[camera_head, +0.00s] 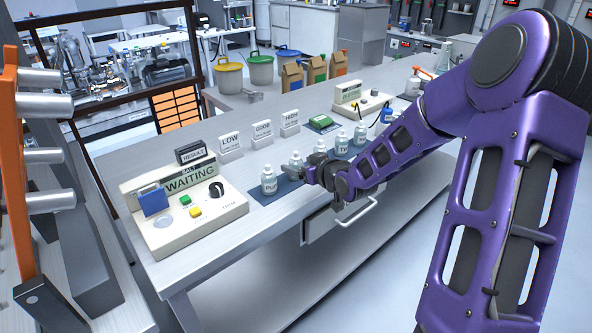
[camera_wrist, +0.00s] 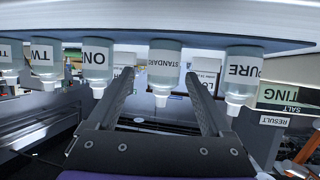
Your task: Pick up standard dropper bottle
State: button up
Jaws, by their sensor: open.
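The standard dropper bottle (camera_wrist: 163,70) is a small white bottle labelled STANDARD. It appears upside down in the wrist view, centred between my two fingers. In the head view the standard bottle (camera_head: 296,159) stands on the bench, partly hidden by my gripper (camera_head: 302,172). In the wrist view my gripper (camera_wrist: 160,86) is open, with one finger on each side of the bottle and gaps showing. I cannot tell how far the fingertips reach along it.
The PURE bottle (camera_head: 268,180) and the ONE bottle (camera_wrist: 97,68) flank it closely. Several more bottles continue the row. A salt meter (camera_head: 180,205) reading WAITING stands at the left. LOW, GOOD and HIGH signs (camera_head: 262,133) stand behind the row.

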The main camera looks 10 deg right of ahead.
aim_at(292, 164)
jog(key=x, duration=0.4)
jog(key=shift+s+a+f+b, duration=0.15)
jog(key=shift+s+f+b, duration=0.05)
jog(key=shift+f+b, duration=0.15)
jog(key=shift+w+a+f, duration=0.1)
jog(key=shift+w, duration=0.4)
grip_shut()
